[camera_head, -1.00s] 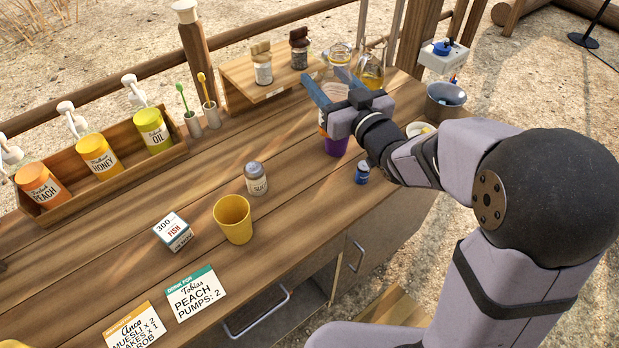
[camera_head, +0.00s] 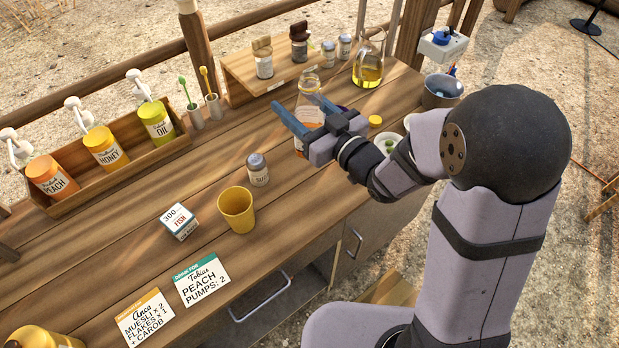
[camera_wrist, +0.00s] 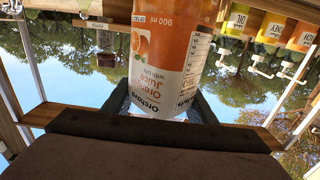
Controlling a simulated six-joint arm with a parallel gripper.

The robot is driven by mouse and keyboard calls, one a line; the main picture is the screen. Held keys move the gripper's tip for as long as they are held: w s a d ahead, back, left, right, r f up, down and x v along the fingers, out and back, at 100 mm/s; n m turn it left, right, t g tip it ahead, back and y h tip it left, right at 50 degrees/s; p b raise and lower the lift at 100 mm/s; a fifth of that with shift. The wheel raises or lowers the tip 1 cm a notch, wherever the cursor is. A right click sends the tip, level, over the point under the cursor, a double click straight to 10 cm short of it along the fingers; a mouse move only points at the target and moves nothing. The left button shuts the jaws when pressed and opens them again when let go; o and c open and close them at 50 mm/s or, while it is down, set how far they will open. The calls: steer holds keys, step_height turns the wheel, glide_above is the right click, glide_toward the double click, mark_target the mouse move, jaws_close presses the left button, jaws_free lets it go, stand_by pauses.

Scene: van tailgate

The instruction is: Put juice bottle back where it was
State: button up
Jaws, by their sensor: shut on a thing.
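The juice bottle (camera_head: 309,112) is clear with an orange and white label. It looks upright at the back middle of the worktop, partly hidden by my gripper. My gripper (camera_head: 297,112) is shut on it, with one blue finger on each side. In the wrist view the bottle (camera_wrist: 170,60) fills the middle between the dark fingers, and its label reads Orange Juice upside down. I cannot tell whether its base touches the wood.
A raised shelf (camera_head: 245,88) with small jars stands behind the bottle. A glass oil jug (camera_head: 368,72) stands right of it. A pump-bottle rack (camera_head: 100,180) is at left. A grey jar (camera_head: 257,170) and yellow cup (camera_head: 237,209) stand in front. Bare wood lies left of the bottle.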

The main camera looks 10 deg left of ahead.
steer(key=shift+f, duration=0.8)
steer(key=shift+w+f, duration=0.1)
steer(key=shift+f, duration=2.8)
steer(key=shift+f, duration=0.1)
steer(key=shift+f, duration=2)
steer(key=shift+f, duration=0.1)
steer(key=shift+f, duration=0.15)
steer(key=o, duration=1.3)
steer(key=shift+c, duration=0.2)
steer(key=shift+r, duration=0.2)
